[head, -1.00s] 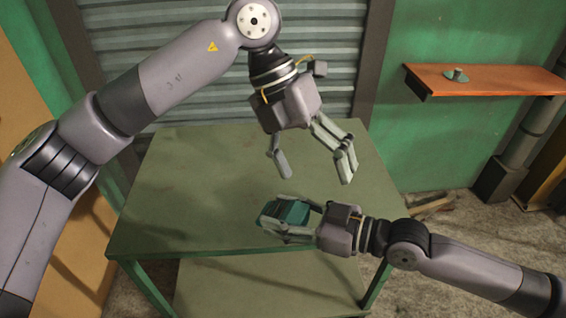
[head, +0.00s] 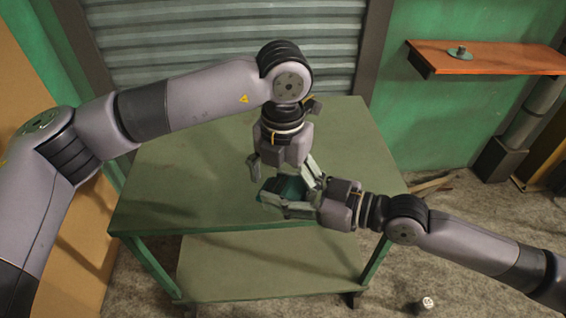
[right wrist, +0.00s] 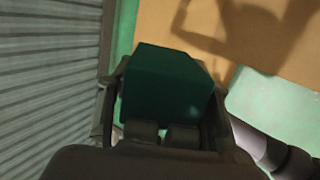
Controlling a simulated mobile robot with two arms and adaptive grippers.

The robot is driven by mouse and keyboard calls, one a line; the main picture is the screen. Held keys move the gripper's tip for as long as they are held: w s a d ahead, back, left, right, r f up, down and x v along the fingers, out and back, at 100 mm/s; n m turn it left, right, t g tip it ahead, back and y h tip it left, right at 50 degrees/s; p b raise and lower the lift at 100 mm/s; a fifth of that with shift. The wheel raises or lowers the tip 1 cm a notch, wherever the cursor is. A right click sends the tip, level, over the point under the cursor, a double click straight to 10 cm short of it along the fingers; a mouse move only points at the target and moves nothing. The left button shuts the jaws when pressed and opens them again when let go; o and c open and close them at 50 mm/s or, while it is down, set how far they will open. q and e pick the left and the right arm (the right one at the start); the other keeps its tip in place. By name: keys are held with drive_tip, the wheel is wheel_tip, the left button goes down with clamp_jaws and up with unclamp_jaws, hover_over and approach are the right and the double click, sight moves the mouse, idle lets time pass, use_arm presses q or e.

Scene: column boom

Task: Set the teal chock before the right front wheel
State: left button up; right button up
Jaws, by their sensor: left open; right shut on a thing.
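The teal chock (head: 287,187) is a dark teal block held over the green table. My right gripper (head: 276,195) is shut on it, reaching in from the right. In the right wrist view the chock (right wrist: 165,88) fills the space between the fingers. My left gripper (head: 283,175) is open and points down right above the chock, its fingers on either side of it. I cannot tell whether they touch it. The left hand and the right fingers hide parts of the chock. No wheel shows in these views.
The green table (head: 175,195) has a bare top and a lower shelf (head: 265,265). An orange wall shelf (head: 500,60) at the right bears a small grey-green item (head: 460,53). A small white-topped thing (head: 426,304) lies on the floor at the front right.

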use_arm(q)
drive_tip(key=shift+f, duration=0.8)
drive_tip(key=c, duration=1)
drive_tip(key=shift+c, duration=0.2)
use_arm(e)
drive_tip(key=o, duration=1.3)
drive_tip(key=shift+o, duration=0.2)
